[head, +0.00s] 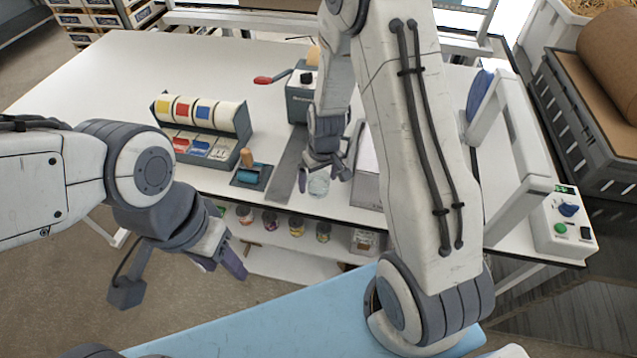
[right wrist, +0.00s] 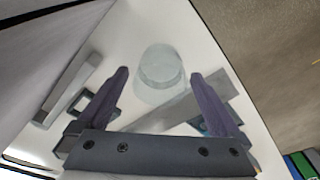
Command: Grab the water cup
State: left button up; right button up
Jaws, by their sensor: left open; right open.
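The water cup (head: 319,184) is a clear, pale cup on the white table near its front edge. In the right wrist view the cup (right wrist: 161,68) stands just ahead of the fingertips, roughly centred between them. My right gripper (head: 322,176) is open and empty, close to the cup; it also shows in the right wrist view (right wrist: 158,78). I cannot tell whether a finger touches the cup. My left gripper (head: 222,262) is open and empty, in front of the table at the left, away from the cup.
A grey strip (head: 289,165) lies left of the cup. A tape dispenser rack (head: 205,130) and a blue stamp-like tool (head: 250,176) stand further left. A grey box-like machine (head: 299,98) is behind. A control box (head: 563,222) sits at the right. Jars (head: 296,226) stand on a lower shelf.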

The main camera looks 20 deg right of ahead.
jog(key=shift+f, duration=0.2)
jog(key=c, duration=1.4)
jog(key=shift+r, duration=0.15)
